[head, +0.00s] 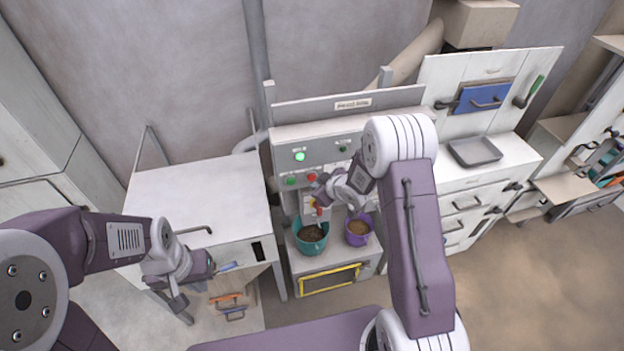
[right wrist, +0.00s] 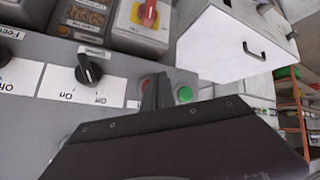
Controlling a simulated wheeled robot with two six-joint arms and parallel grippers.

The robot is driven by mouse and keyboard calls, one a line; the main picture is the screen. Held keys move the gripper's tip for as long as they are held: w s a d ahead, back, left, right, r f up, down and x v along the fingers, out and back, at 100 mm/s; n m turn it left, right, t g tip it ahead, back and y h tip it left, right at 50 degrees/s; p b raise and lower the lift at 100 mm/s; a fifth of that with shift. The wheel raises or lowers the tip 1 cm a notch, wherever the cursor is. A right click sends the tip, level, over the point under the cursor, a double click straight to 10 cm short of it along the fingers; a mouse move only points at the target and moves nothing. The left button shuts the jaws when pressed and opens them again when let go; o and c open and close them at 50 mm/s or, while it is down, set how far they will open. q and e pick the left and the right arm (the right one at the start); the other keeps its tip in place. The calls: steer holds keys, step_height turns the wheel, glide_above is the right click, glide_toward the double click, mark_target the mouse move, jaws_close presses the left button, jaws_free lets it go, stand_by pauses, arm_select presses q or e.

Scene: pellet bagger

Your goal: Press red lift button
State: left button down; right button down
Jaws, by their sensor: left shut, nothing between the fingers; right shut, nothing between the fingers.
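The red button (head: 311,177) is on the grey machine's front panel, just right of a green button (head: 291,181). In the right wrist view, the red button (right wrist: 147,83) is partly hidden behind the fingers, and the green button (right wrist: 184,94) is beside them. My right gripper (head: 319,191) is shut and empty, close to the panel by the red button; its fingertips also show in the right wrist view (right wrist: 158,88). I cannot tell whether they touch the button. My left gripper (head: 212,268) is shut and empty, in front of the white table at the left.
A lit green lamp (head: 300,156) is above the buttons. A teal bucket (head: 312,246) and a purple bucket (head: 358,238) stand below the panel. A black knob (right wrist: 88,70) and a red switch on yellow (right wrist: 149,14) are near my right fingers. The white table (head: 195,195) is left.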

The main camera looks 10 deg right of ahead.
steer(key=shift+w, duration=0.15)
stand_by(0.5)
steer(key=shift+w, duration=0.3)
steer(key=shift+w+p, duration=0.3)
steer(key=shift+w, duration=0.05)
stand_by(0.4)
steer(key=shift+s, duration=0.1)
steer(key=shift+s+b, duration=0.35)
steer(key=shift+s, duration=0.3)
steer(key=s+b, duration=0.2)
steer(key=s, duration=0.4)
